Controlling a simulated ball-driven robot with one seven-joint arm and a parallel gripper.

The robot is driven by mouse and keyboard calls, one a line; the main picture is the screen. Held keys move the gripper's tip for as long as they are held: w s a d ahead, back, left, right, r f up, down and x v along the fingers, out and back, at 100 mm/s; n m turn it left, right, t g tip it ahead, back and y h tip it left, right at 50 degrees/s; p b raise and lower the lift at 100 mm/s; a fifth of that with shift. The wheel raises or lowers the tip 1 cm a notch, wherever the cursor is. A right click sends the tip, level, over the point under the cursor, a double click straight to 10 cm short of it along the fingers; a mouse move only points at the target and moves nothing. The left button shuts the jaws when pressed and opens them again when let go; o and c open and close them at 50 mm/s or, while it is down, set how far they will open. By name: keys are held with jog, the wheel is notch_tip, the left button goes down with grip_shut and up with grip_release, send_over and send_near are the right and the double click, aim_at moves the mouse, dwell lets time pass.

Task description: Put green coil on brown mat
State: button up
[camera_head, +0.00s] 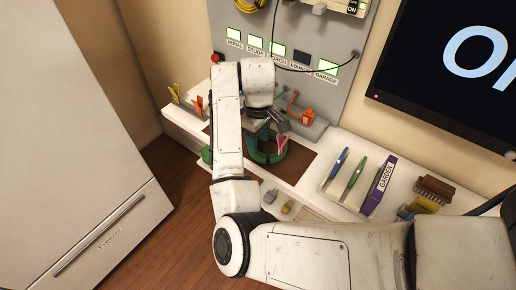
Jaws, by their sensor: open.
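The green coil (262,157) is below and partly behind my arm's end, its left part hidden by my white arm link. The dark brown mat (298,166) lies on the white shelf, showing to the right of the coil. The coil appears to be over or on the mat; its contact underneath is hard to see. My gripper (277,124) is open, pointing down just above the coil, close to its upper edge. A small pink piece (282,145) shows at the coil's right side.
Right of the mat stand a blue and a green pen-like tool (353,172), a purple GARDEN binder (379,184) and brown blocks (434,188). Orange cable (292,104) lies behind. Small connectors (288,207) lie in front. A grey labelled panel (300,30) rises behind; a white cabinet (70,130) stands left.

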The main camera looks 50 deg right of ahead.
notch_tip(320, 180, up, 6)
jog(key=p, duration=0.1)
jog(key=shift+r+p, duration=0.25)
jog(key=shift+p, duration=0.15)
